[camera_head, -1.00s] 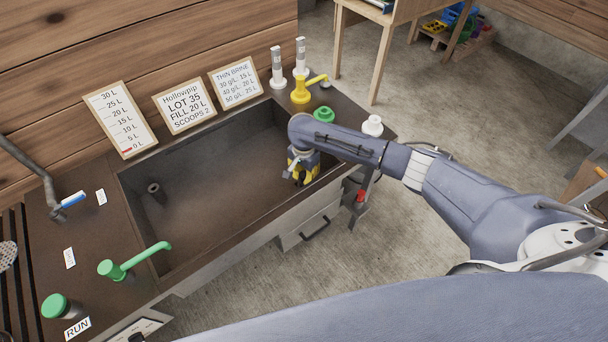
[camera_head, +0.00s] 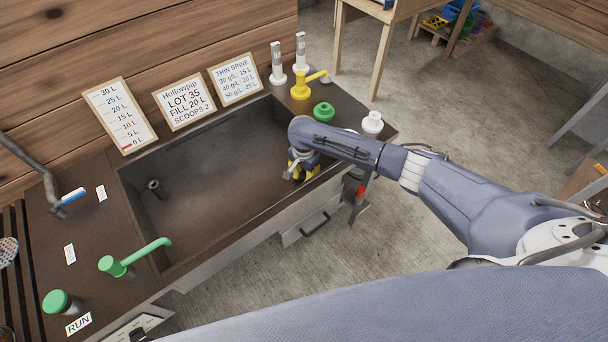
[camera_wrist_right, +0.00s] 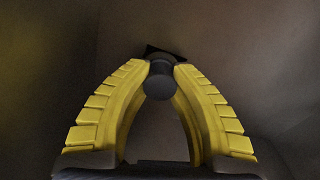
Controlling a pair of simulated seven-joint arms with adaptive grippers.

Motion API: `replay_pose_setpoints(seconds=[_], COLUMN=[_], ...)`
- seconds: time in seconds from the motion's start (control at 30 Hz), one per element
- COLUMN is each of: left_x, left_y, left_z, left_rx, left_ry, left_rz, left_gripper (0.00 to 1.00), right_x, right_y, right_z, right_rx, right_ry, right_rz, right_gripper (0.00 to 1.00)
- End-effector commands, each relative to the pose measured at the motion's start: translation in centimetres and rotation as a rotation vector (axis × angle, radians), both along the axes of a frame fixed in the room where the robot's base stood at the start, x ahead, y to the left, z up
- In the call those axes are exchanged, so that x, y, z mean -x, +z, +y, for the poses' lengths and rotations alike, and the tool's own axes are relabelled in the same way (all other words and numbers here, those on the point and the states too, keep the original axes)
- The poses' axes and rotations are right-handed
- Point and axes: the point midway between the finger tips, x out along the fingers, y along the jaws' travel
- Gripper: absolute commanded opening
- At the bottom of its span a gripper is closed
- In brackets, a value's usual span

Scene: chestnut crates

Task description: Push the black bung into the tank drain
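My right gripper (camera_head: 302,174) reaches down into the right end of the brown tank (camera_head: 228,212), close to its floor. In the right wrist view its yellow fingers (camera_wrist_right: 160,66) close in on both sides of a dark, round-ended bung (camera_wrist_right: 158,82). The fingertips appear to touch its sides. A black angular shape (camera_wrist_right: 162,50) shows just behind the bung; I cannot tell whether it is the drain or part of the bung. The arm and fingers hide the bung in the head view. My left gripper is not in view.
A short pipe stub (camera_head: 153,186) stands in the tank's left part. The tank's middle is clear.

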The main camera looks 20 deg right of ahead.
Motion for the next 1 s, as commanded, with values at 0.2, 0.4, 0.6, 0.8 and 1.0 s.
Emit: replay_pose_setpoints(seconds=[0.2,0.4,0.6,0.8,1.0], left_x=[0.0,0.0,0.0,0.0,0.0], left_y=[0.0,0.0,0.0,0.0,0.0], left_z=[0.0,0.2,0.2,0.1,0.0], left_rx=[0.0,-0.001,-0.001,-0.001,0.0], left_ry=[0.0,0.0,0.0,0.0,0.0], left_rz=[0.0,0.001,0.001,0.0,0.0], left_gripper=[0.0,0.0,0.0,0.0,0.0], right_x=[0.0,0.0,-0.1,-0.1,-0.1], right_y=[0.0,0.1,1.3,4.5,8.0], right_z=[0.0,0.0,0.0,0.0,0.1], right_rx=[0.0,0.0,-0.002,-0.001,-0.002], right_ry=[0.0,0.0,0.001,0.002,0.002], right_rz=[0.0,0.0,-0.002,-0.004,-0.004], right_gripper=[0.45,0.45,0.45,0.45,0.45])
